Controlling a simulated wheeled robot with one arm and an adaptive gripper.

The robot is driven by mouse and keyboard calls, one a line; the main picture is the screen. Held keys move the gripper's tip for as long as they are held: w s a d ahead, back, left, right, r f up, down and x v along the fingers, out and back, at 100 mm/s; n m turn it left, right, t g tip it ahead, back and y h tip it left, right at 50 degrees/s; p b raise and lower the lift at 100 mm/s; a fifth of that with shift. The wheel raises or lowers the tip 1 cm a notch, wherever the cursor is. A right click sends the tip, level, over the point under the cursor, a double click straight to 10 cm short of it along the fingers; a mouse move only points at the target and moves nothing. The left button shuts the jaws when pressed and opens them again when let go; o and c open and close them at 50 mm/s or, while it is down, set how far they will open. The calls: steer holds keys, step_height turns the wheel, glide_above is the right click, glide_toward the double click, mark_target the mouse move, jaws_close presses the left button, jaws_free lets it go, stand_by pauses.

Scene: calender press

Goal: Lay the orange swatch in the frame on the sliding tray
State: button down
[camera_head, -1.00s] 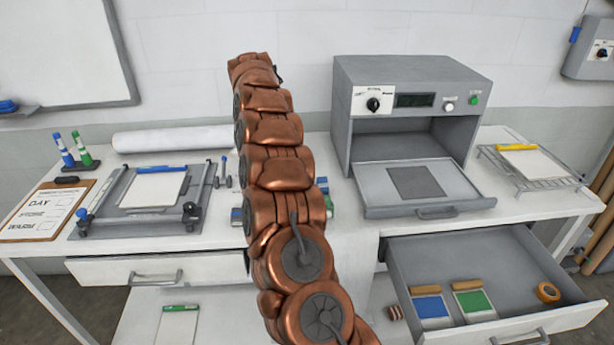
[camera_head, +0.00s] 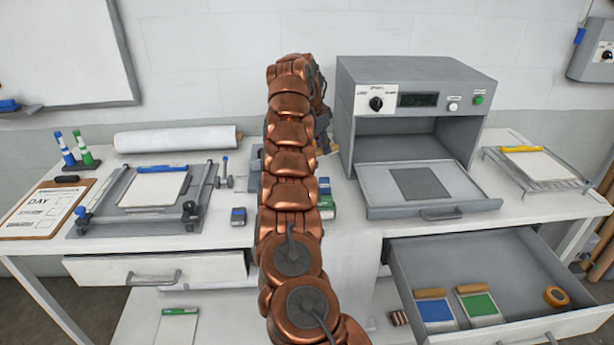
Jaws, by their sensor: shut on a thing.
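My gripper (camera_head: 323,135) is mostly hidden behind my copper arm; only its dark edge shows left of the press. A small tan-orange edge (camera_head: 332,149) shows at its tip, held above the bench; I take this for the orange swatch, most of which is hidden. The sliding tray (camera_head: 378,188) is pulled out of the grey press (camera_head: 419,76). A dark grey square, the frame area (camera_head: 420,184), lies bare in the middle of the tray. My gripper is to the left of the tray and farther back.
An open drawer (camera_head: 410,270) below the press holds a blue swatch (camera_head: 435,311), a green swatch (camera_head: 481,306) and a tape roll (camera_head: 556,296). A wire rack (camera_head: 562,181) stands right, a grey jig (camera_head: 110,215) left. A white roll (camera_head: 175,139) lies behind.

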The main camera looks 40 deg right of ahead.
steer(key=shift+s+d, duration=0.2)
steer(key=shift+s, duration=0.05)
steer(key=shift+f+m, duration=0.1)
steer(key=shift+m, duration=0.2)
steer(key=shift+f+p, duration=0.95)
steer(key=shift+f, duration=3.95)
steer(key=shift+f, duration=0.1)
steer(key=c, duration=1)
jaws_free()
steer(key=b+v, duration=0.2)
steer(key=v, duration=1)
